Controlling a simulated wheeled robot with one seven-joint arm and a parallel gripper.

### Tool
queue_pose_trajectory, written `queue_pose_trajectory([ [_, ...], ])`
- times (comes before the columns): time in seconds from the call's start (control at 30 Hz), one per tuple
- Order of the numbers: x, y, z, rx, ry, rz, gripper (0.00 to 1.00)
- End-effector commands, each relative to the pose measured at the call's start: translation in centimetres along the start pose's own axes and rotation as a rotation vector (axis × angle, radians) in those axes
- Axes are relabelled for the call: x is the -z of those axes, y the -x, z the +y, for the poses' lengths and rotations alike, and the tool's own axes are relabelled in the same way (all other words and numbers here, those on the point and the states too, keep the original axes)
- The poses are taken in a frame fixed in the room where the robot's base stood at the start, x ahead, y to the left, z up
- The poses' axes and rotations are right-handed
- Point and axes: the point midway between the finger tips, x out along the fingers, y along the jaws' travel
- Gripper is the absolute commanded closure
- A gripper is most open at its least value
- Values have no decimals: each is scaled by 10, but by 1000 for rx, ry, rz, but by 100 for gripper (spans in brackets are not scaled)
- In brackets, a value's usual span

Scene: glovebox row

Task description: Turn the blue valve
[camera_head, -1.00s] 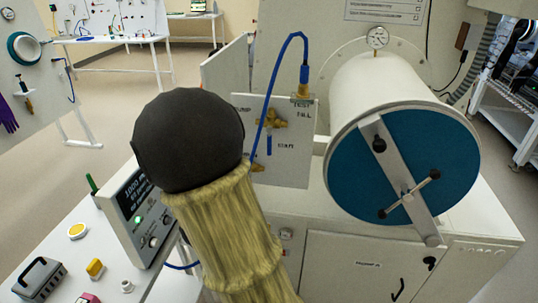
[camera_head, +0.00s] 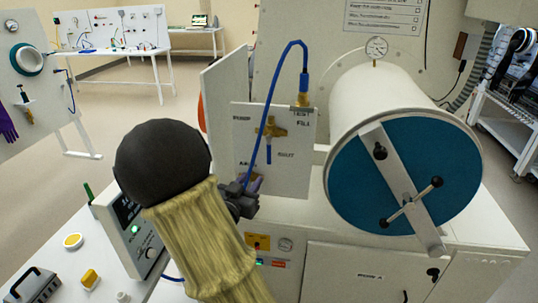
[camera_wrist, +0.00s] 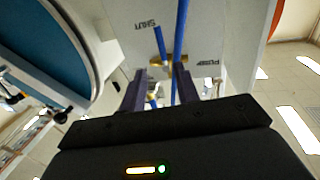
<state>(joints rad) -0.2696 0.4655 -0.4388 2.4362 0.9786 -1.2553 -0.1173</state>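The blue valve is a short blue lever (camera_head: 268,153) hanging straight down from a brass valve body (camera_head: 270,130) on a white labelled panel (camera_head: 300,178). In the wrist view the lever (camera_wrist: 158,40) lies beside the "SHUT" label, with the brass body (camera_wrist: 168,63) at its end. My gripper (camera_head: 254,182) is low in front of the panel, below and left of the lever. In the wrist view its two fingers (camera_wrist: 160,72) stand apart. The lever lies beyond the fingertips, and I see no contact with it. My forearm hides part of the gripper in the head view.
A blue hose (camera_head: 276,83) loops from the upper fitting down past the valve, close to the lever. A large cylinder with a blue door (camera_head: 440,165) and crossbar stands to the right. A tilted control box (camera_head: 137,225) stands on the left table.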

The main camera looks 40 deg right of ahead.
Motion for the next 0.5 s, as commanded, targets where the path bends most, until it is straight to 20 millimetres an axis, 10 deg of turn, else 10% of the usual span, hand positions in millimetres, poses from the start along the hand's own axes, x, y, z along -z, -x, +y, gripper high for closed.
queue_pose_trajectory([
  [0.5,2,-93,2,-4,2,-1,69],
])
